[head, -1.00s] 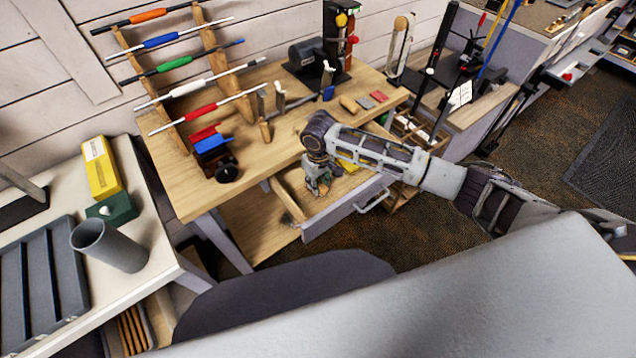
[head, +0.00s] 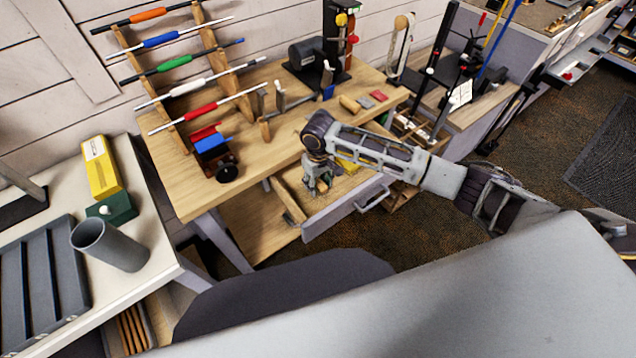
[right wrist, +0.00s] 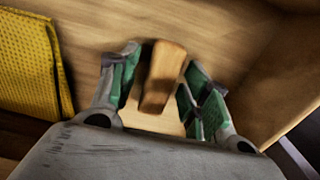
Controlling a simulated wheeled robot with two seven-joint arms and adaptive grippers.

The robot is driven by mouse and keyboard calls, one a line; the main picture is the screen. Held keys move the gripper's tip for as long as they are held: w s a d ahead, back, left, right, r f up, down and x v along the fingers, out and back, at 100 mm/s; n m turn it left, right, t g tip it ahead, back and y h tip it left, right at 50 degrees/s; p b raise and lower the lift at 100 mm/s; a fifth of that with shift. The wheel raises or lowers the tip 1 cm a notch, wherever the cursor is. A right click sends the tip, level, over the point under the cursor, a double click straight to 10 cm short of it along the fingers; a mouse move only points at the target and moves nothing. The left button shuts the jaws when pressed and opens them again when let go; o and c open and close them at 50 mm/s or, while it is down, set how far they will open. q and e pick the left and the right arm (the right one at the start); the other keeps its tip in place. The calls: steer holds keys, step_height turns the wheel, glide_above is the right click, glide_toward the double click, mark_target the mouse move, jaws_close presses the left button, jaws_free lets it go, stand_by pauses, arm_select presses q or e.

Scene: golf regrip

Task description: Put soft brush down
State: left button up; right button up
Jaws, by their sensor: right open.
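The soft brush (right wrist: 163,75), a wooden block-like piece, lies on the wooden drawer floor in the right wrist view. My right gripper (right wrist: 166,82) is open, with its green-padded fingers on either side of the brush. Whether the pads touch it I cannot tell. In the head view my right gripper (head: 318,184) reaches down into the open drawer (head: 345,212) under the workbench, and the brush is hidden there. My left gripper is not in view.
A yellow cloth (right wrist: 30,62) lies left of the gripper in the right wrist view, and a drawer wall (right wrist: 285,85) stands at right. The workbench (head: 262,150) above the drawer holds a rack of several clubs' shafts, a motor and small blocks.

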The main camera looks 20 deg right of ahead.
mark_target(318, 182)
step_height(318, 182, up, 12)
stand_by(0.6)
stand_by(0.5)
